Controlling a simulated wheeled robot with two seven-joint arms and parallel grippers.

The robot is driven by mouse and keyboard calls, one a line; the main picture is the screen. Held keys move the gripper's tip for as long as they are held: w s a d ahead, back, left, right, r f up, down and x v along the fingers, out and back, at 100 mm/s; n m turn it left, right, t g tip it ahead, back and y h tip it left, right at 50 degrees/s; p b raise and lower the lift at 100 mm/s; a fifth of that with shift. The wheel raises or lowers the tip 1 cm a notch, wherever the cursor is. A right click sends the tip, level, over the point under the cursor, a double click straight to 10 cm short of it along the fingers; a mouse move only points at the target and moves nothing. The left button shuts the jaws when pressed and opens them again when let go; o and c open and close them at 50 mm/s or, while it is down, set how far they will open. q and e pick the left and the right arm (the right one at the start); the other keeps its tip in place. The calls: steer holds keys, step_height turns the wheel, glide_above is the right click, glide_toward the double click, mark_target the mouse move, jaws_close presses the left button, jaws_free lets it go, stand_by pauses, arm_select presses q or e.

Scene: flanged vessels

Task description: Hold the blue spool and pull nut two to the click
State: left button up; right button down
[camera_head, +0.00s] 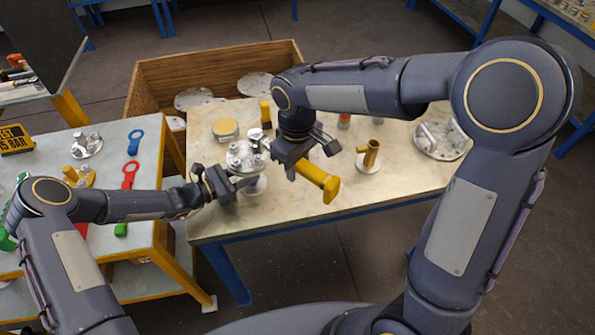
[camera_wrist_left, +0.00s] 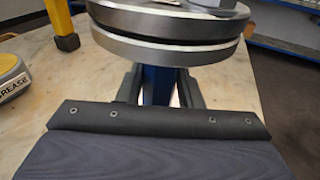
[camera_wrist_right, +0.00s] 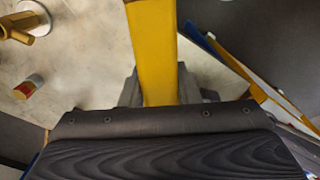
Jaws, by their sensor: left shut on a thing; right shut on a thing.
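The flanged vessel (camera_head: 243,158) stands on the pale table, with metal bolts and nuts on its top flange. In the left wrist view two stacked steel flange discs (camera_wrist_left: 170,35) sit above the blue spool (camera_wrist_left: 158,84). My left gripper (camera_head: 222,185) is shut on the blue spool, just below the flanges. My right gripper (camera_head: 300,155) is shut on a yellow-handled tool (camera_head: 322,183), right of the vessel. Its yellow handle (camera_wrist_right: 152,50) runs between the fingers in the right wrist view. I cannot tell which nut is nut two, or whether the tool touches a nut.
A grease tin (camera_head: 225,128) and a yellow post (camera_head: 265,112) stand behind the vessel. A brass pipe piece (camera_head: 369,155) and another flange (camera_head: 440,140) are to the right. A wooden crate (camera_head: 150,85) stands behind. The left bench holds a blue wrench (camera_head: 135,142) and a red wrench (camera_head: 129,176).

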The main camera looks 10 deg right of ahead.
steer(key=shift+r, duration=0.45)
arm_select(q)
steer(key=o, duration=1)
steer(key=v, duration=1.2)
